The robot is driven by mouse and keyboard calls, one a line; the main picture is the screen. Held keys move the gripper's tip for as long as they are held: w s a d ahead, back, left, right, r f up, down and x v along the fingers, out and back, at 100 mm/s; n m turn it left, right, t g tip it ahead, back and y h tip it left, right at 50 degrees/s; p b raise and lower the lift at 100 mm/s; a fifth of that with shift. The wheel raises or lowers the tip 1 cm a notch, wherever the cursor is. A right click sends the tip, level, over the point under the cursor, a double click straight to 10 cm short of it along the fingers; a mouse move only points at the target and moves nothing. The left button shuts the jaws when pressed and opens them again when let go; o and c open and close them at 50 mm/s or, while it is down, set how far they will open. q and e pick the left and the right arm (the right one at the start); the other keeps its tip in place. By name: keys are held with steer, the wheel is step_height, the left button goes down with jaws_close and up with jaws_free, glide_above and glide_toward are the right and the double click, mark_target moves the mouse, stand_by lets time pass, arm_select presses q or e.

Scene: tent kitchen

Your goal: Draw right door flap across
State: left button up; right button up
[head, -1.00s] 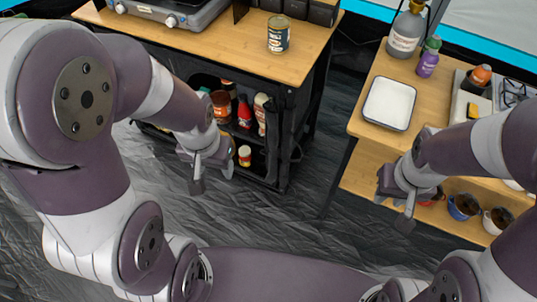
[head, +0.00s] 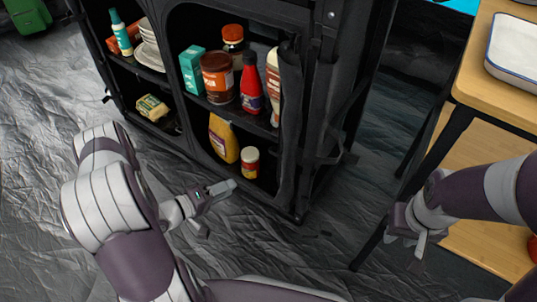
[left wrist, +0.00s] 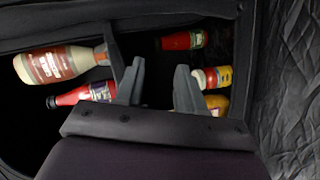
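The right door flap (head: 290,125) is black fabric, gathered in a narrow upright bundle at the right edge of the black cabinet's opening in the head view. The compartment beside it is uncovered. My left gripper (head: 216,208) is open and empty, low in front of this compartment, left of the flap and apart from it. In the left wrist view its two fingers (left wrist: 160,85) stand apart before the shelves, with nothing visible between them. I cannot make out the flap clearly there. My right gripper (head: 403,245) looks open and empty, right of the cabinet near the wooden table.
The shelves hold a brown jar (head: 218,78), a red bottle (head: 251,85), a yellow bottle (head: 223,140) and a small jar (head: 249,162). A wooden table (head: 475,75) with a white tray (head: 515,50) stands at right. Grey floor lies open in front.

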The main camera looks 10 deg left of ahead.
mark_target(273, 154)
arm_select(q)
step_height(273, 154, up, 5)
steer(key=d+n+t+h, duration=0.1)
steer(key=h, duration=0.2)
steer(key=shift+n, duration=0.5)
steer(key=b+x, duration=0.2)
steer(key=x, duration=0.2)
steer(key=b+x, duration=0.2)
steer(key=x, duration=0.2)
steer(key=b+x, duration=0.2)
steer(key=x, duration=0.3)
steer(key=shift+w+a+r, duration=0.15)
steer(key=shift+a+r, duration=0.05)
steer(key=shift+r, duration=0.1)
jaws_close()
